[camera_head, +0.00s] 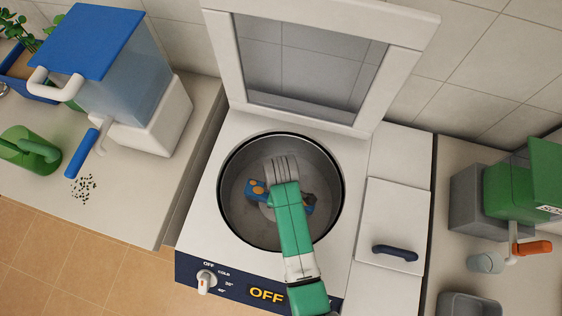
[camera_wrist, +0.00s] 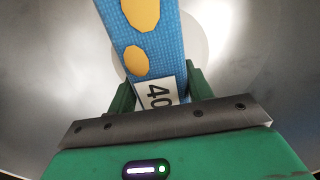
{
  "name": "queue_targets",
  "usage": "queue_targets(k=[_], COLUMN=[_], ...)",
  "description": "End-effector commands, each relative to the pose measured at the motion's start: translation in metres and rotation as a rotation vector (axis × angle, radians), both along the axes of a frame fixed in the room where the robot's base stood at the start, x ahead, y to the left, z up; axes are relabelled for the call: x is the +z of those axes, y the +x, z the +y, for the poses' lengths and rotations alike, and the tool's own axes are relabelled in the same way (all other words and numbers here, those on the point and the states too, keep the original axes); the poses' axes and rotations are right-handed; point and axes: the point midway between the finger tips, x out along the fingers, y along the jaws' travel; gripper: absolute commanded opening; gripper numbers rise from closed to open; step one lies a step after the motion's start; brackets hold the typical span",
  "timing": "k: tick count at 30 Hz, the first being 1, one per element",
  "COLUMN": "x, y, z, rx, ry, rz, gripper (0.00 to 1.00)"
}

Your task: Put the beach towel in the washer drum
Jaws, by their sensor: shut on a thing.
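The washer's drum (camera_head: 235,213) is a round metal tub open at the top. The beach towel (camera_head: 257,188) is blue with orange spots and shows inside the drum's opening, on both sides of my arm. In the wrist view the towel (camera_wrist: 172,60) sits between the green fingers of my gripper (camera_wrist: 160,88), with a white tag reading 40 near the fingers. My gripper is shut on it, with the metal drum wall around. In the head view my own arm hides the fingers and the towel's middle. I cannot tell whether the towel touches the drum floor.
The washer's lid (camera_head: 222,62) stands open behind the drum. A dial (camera_head: 206,281) and a display reading OFF (camera_head: 266,294) are on the front panel. A flap with a dark handle (camera_head: 395,252) is to the right. A blue-lidded dispenser (camera_head: 120,80) stands on the left counter.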

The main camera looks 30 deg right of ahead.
Motion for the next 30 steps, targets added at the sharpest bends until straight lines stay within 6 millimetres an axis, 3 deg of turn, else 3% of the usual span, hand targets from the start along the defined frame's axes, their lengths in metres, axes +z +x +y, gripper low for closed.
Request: queue_targets(k=[1, 3, 13, 14, 16, 25, 30], x=[-0.014, -0.020, -0.022, -0.022, -0.021, -0.019, 0.013], y=[0.000, 0.000, 0.000, 0.000, 0.000, 0.000, 0.001], z=[0.000, 0.000, 0.000, 0.000, 0.000, 0.000, 0.000], rx=[0.000, 0.000, 0.000, 0.000, 0.000, 0.000, 0.000], ry=[0.001, 0.001, 0.000, 0.000, 0.000, 0.000, -0.001], rz=[0.002, 0.001, 0.000, 0.000, 0.000, 0.000, -0.002], gripper=[0.24, 0.24, 0.24, 0.57, 0.70, 0.73, 0.73])
